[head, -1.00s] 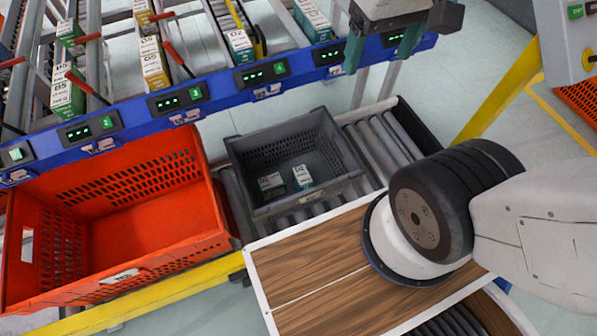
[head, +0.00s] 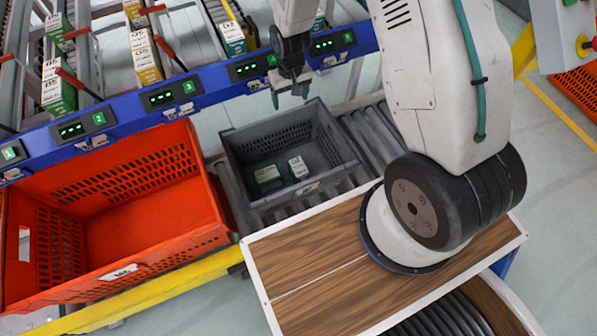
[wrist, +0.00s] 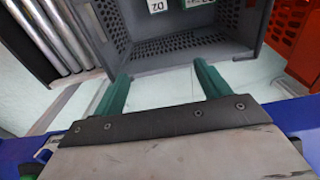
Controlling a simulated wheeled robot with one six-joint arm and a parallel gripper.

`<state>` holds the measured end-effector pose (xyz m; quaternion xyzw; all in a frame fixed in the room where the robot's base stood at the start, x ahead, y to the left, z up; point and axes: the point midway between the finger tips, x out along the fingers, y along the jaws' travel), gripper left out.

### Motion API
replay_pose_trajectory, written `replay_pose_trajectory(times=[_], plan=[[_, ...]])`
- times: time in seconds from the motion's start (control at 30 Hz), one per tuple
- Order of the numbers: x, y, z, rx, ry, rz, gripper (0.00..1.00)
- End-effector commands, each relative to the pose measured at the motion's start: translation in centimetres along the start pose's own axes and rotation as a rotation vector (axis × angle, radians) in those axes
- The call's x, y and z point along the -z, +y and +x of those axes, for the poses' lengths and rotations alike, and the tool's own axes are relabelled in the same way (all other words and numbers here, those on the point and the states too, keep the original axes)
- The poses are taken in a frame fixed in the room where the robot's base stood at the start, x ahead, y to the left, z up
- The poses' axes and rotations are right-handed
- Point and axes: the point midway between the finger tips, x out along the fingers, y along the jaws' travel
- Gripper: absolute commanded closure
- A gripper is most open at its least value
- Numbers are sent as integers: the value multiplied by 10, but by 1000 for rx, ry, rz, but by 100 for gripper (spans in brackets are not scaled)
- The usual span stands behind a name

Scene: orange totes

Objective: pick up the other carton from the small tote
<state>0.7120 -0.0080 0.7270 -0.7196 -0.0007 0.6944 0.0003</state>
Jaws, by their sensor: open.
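The small grey tote (head: 230,160) stands on the roller conveyor in the head view; its wall also shows in the wrist view (wrist: 150,60). Two white-and-green cartons lie on its floor: a left carton (head: 267,175) and a right carton (head: 299,167), a little apart. In the wrist view one carton (wrist: 157,6) and part of another (wrist: 197,2) show at the top edge. My gripper (head: 290,97) is open and empty, above and behind the tote's far rim, pointing down. Its green fingers (wrist: 160,90) are spread apart in the wrist view.
A large empty orange tote (head: 130,215) stands left of the small tote. A blue rail (head: 215,85) with lit displays runs behind, with flow racks of cartons beyond. A wooden-topped surface (head: 310,275) lies in front. Bare rollers (head: 370,140) lie to the right.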

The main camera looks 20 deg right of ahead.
Motion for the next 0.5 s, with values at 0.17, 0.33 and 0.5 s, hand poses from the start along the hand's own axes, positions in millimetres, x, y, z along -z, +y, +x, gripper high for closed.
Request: replay_pose_trajectory(times=[0.17, 0.33, 0.5], plan=[[-17, -3, 109, -1, -26, 0, 25], [-45, -4, 190, -1, -34, 1, 25], [-67, -5, 236, -1, -36, 1, 25]])
